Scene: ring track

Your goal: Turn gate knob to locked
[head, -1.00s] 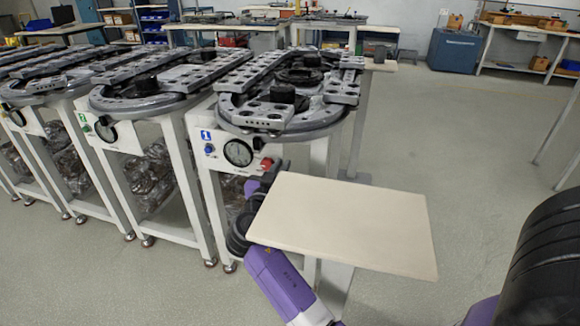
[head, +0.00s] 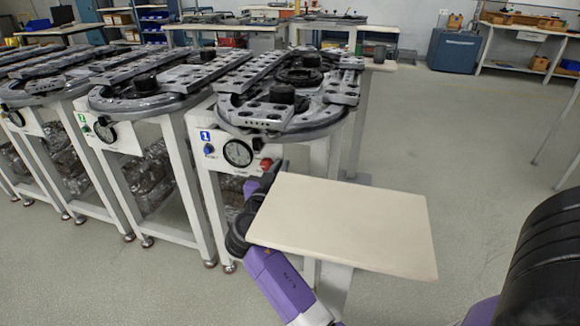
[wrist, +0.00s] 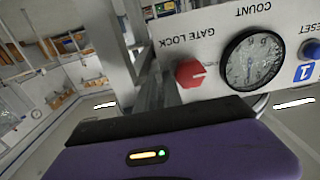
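The red gate knob (wrist: 190,73) sits on the white panel below "GATE LOCK" lettering, which appears upside down in the wrist view. A pale mark on the knob points roughly right there; I cannot read which setting it marks. In the head view the knob (head: 266,164) is at the right end of station 1's front panel (head: 222,150). My gripper (head: 278,172) is just below and right of it. In the wrist view its dark finger area (wrist: 152,92) lies left of the knob, apart from it in the picture. Its opening is unclear.
A round dial (head: 238,153) and a blue button (head: 209,149) share the panel. A beige board (head: 345,220) covers part of my arm. The ring track (head: 285,95) lies above the panel. More stations stand left; open floor (head: 470,140) lies right.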

